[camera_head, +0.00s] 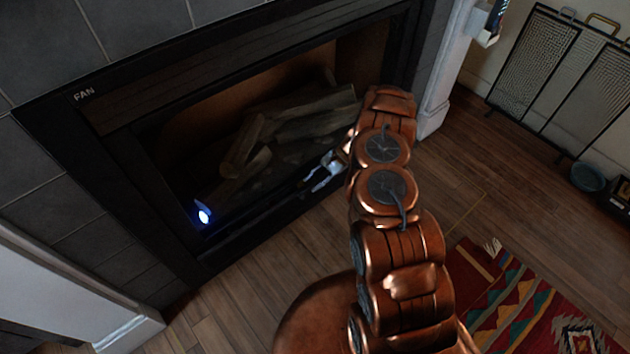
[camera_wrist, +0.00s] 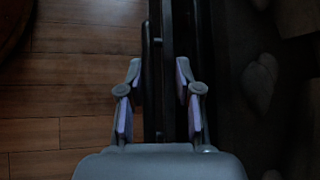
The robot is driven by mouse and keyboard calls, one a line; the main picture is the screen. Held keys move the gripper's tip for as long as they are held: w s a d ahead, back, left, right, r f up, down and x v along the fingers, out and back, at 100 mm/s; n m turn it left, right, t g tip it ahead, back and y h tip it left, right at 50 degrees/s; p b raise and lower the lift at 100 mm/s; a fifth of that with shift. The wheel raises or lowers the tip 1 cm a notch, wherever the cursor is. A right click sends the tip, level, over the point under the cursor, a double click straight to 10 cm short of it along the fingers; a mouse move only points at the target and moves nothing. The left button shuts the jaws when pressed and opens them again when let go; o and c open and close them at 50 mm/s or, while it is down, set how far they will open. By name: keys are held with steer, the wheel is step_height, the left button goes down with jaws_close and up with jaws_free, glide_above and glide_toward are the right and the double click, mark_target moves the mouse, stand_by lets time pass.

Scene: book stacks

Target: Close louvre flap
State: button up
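The fireplace (camera_head: 160,190) has a dark strip along its lower front (camera_head: 262,226), which looks like the louvre flap; its angle is too dark to tell. My gripper (camera_head: 320,176) is low in front of the firebox opening, partly hidden by my copper arm. In the wrist view, my gripper (camera_wrist: 158,76) has its two fingers apart. Dark bars (camera_wrist: 165,40) of the fireplace's lower front run lengthwise between and beyond the fingers. I cannot tell whether either finger touches them.
Logs (camera_head: 285,125) lie inside the firebox, and a small bright blue-white light (camera_head: 203,215) shows at its left. A patterned rug (camera_head: 530,305) lies at lower right. A mesh screen (camera_head: 565,75) stands by the right wall. Wooden floor (camera_head: 240,320) is clear before the hearth.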

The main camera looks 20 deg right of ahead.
steer(key=shift+d+r, duration=0.1)
steer(key=shift+d, duration=0.05)
steer(key=v, duration=1.1)
steer(key=shift+d+r, duration=0.25)
steer(key=shift+r, duration=0.05)
